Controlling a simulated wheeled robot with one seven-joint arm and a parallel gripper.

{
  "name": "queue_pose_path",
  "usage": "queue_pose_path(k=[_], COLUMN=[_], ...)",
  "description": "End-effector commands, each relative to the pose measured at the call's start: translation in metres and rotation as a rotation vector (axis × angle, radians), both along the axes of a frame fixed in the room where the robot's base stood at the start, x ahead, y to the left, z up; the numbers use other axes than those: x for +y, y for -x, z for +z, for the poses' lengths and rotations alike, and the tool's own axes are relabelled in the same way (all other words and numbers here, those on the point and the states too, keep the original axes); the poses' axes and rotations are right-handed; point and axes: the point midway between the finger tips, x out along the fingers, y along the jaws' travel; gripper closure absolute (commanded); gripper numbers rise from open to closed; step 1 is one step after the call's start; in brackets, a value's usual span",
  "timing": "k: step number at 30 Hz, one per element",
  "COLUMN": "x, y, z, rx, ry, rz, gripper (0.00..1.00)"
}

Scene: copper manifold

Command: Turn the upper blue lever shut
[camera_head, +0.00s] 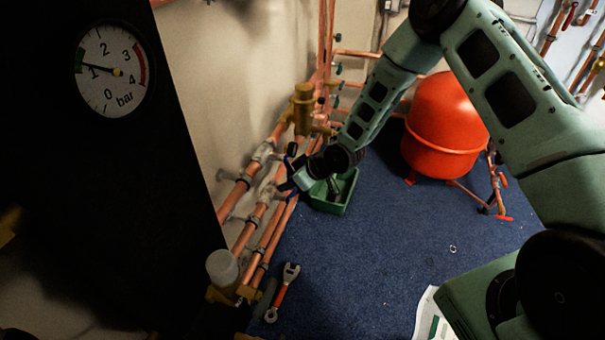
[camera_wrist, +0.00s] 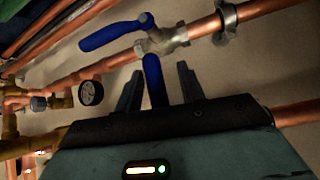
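In the wrist view a blue lever (camera_wrist: 114,35) sits on a metal valve (camera_wrist: 163,40) on a copper pipe, slanting roughly along the pipe. A second blue lever (camera_wrist: 155,80) stands between the two fingers of my gripper (camera_wrist: 159,70), crosswise to the pipes. The fingers are apart, one on each side of this lever, with gaps visible on both sides. Its lower end and its valve are hidden behind the gripper body. In the head view my gripper (camera_head: 286,186) is at the wall pipes, where the levers are small and mostly hidden.
Copper pipes (camera_head: 240,190) run along the wall with brass fittings. A green crate (camera_head: 342,206) stands just right of my gripper. A red tank (camera_head: 445,120) stands behind. A wrench (camera_head: 284,288) lies on the blue floor (camera_head: 370,265). A pressure gauge (camera_head: 110,70) is at left.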

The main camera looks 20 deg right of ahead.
Motion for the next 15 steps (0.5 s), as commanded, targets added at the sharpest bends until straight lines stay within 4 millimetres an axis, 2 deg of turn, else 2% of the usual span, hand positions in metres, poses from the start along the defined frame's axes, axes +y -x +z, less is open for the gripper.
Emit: queue_pose_path(k=[5,15], x=[-0.014,-0.054], y=[0.012,0.052], z=[0.022,0.08], rx=[-0.001,0.001], ry=[0.001,0.001], rz=[-0.001,-0.003], gripper=[0.61,0.61])
